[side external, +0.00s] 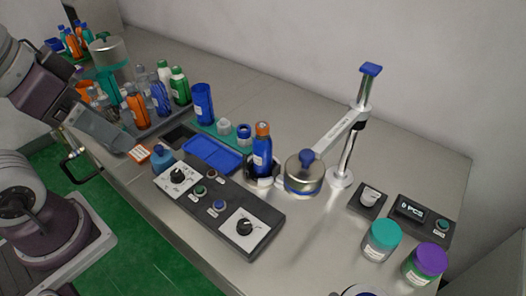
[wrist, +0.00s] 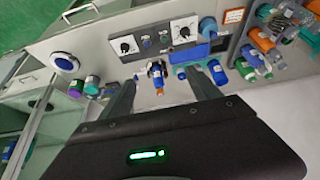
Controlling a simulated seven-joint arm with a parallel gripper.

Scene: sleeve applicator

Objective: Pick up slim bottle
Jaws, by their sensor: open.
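My gripper (wrist: 163,87) is open and empty in the wrist view, its two dark fingers spread wide above the bench. In the side view my arm is at the far left, and I cannot make out its fingertips. A narrow blue bottle with an orange cap (side external: 262,150) stands upright in a dark round holder at mid-bench. It also shows between the fingers in the wrist view (wrist: 157,73), apart from them. Several other bottles, such as an orange one (side external: 138,108) and a blue one (side external: 160,98), stand in a grey tray at the left. I cannot tell which bottle the task means.
A control panel (side external: 212,207) lies in front of the orange-capped bottle. A stand (side external: 346,150) with a metal cylinder (side external: 303,180) is close on its right. A blue cup (side external: 203,103) and blue tray (side external: 212,154) are to its left. Jars (side external: 381,242) stand at the right.

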